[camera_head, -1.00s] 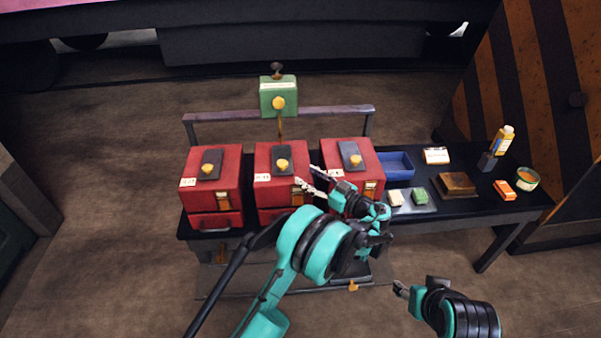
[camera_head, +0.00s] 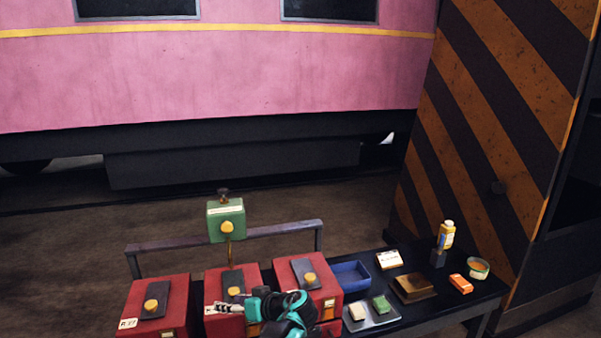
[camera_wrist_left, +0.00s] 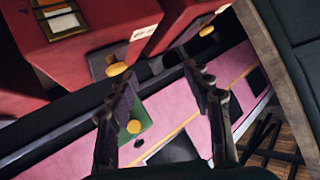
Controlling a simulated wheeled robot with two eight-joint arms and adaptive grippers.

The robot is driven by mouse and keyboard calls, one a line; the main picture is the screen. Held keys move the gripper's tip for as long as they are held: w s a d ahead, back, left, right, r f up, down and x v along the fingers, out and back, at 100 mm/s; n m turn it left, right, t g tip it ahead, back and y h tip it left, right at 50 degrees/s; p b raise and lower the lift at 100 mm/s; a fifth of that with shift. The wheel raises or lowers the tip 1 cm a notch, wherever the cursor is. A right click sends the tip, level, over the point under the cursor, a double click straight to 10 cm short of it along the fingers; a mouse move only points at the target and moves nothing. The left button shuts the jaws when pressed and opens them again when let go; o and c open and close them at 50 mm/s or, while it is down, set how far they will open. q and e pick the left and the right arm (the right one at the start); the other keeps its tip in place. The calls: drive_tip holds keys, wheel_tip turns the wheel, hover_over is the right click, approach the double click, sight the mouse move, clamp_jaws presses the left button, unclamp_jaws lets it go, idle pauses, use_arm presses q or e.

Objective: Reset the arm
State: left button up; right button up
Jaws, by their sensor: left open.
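My left gripper (camera_head: 222,305) shows low in the head view, in front of the middle red box (camera_head: 216,282). In the left wrist view my left gripper (camera_wrist_left: 155,95) has its two fingers spread, with nothing held between them. I cannot tell whether it touches a box. My teal and black left wrist hides part of the middle and right boxes. My right gripper is in neither view.
Red boxes with yellow knobs stand at the left (camera_head: 174,296) and right (camera_head: 321,274). A green box (camera_head: 222,218) rises behind them by a rail (camera_head: 280,229). A striped panel (camera_head: 495,130) stands behind.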

use_arm(q)
drive_tip(key=s+a+r+m+g+h, duration=0.1)
drive_tip(key=s+a+m+h, duration=0.15)
drive_tip(key=s, duration=0.55)
drive_tip(key=s+a+r+m+h, duration=0.1)
drive_tip(key=s+m+h, duration=0.15)
drive_tip(key=s, duration=0.45)
drive_tip(key=s+d+f+m+h, duration=0.1)
drive_tip(key=s+d+h, duration=0.1)
drive_tip(key=s, duration=0.5)
drive_tip(key=s+d+f+m+t+h, duration=0.1)
drive_tip(key=s+d+f+h, duration=0.1)
drive_tip(key=s+h, duration=0.2)
drive_tip(key=s, duration=0.3)
drive_tip(key=shift+d+f, duration=0.3)
drive_tip(key=shift+d, duration=0.05)
